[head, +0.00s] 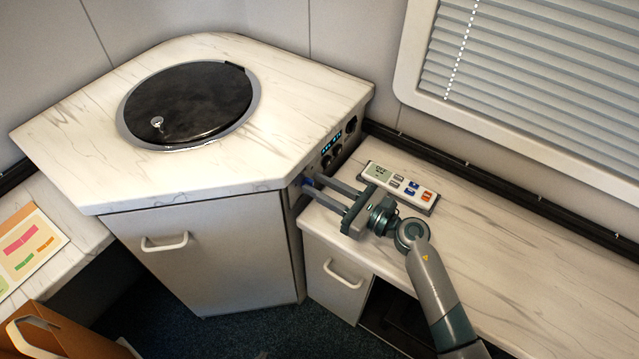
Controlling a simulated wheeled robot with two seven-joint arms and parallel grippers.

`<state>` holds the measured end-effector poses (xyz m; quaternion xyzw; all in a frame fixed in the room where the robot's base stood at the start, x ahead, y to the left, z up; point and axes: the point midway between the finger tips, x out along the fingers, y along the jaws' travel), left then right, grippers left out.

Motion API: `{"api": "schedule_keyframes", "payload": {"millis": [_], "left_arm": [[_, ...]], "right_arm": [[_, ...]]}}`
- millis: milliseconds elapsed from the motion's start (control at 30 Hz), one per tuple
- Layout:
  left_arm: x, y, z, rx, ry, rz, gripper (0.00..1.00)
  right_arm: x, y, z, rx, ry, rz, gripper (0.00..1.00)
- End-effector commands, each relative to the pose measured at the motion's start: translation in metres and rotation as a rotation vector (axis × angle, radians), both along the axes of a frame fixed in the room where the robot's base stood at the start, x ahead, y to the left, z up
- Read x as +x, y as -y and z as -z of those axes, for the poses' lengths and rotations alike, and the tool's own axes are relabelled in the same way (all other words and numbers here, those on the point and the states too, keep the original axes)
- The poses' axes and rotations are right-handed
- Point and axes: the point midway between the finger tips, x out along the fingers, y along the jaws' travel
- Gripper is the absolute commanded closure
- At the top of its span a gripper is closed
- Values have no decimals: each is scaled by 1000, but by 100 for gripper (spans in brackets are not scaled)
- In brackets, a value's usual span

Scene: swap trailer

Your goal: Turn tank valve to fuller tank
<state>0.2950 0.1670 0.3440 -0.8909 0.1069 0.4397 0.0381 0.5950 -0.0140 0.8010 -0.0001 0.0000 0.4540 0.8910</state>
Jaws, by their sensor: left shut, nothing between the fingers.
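My right gripper (306,184) reaches in from the right, its two long fingers apart and pointing left at the side of the corner cabinet. A small blue part (309,182), possibly the tank valve, shows at the fingertips. I cannot tell whether the fingers press on it or just stand around it. The valve's direction is hidden. A dark panel (332,146) with small blue lights and round knobs sits above on the same cabinet side; its readings are too small to make out. My left gripper is not visible.
A white remote-like device (398,188) with coloured buttons lies on the right counter (510,250), close behind the gripper. The corner countertop (290,110) holds a round black lid (190,100). A brown box-like thing (60,335) stands at lower left. The floor between is clear.

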Motion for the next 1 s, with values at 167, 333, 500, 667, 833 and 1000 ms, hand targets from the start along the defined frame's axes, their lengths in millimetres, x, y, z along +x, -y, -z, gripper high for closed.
{"api": "schedule_keyframes", "payload": {"millis": [167,333,500,667,833,1000], "left_arm": [[0,1,0,-1,3,1,100],[0,0,0,-1,3,1,100],[0,0,0,-1,3,0,100],[0,0,0,-1,3,0,100],[1,0,-2,-2,7,0,100],[1,2,-6,-6,23,2,100]], "right_arm": [[2,-2,0,-1,-1,0,73],[2,-2,0,0,0,0,73],[1,-2,0,0,0,0,100],[1,-2,0,1,-1,0,100],[2,-1,0,10,-14,0,100],[2,-1,-1,38,-54,0,100]]}}
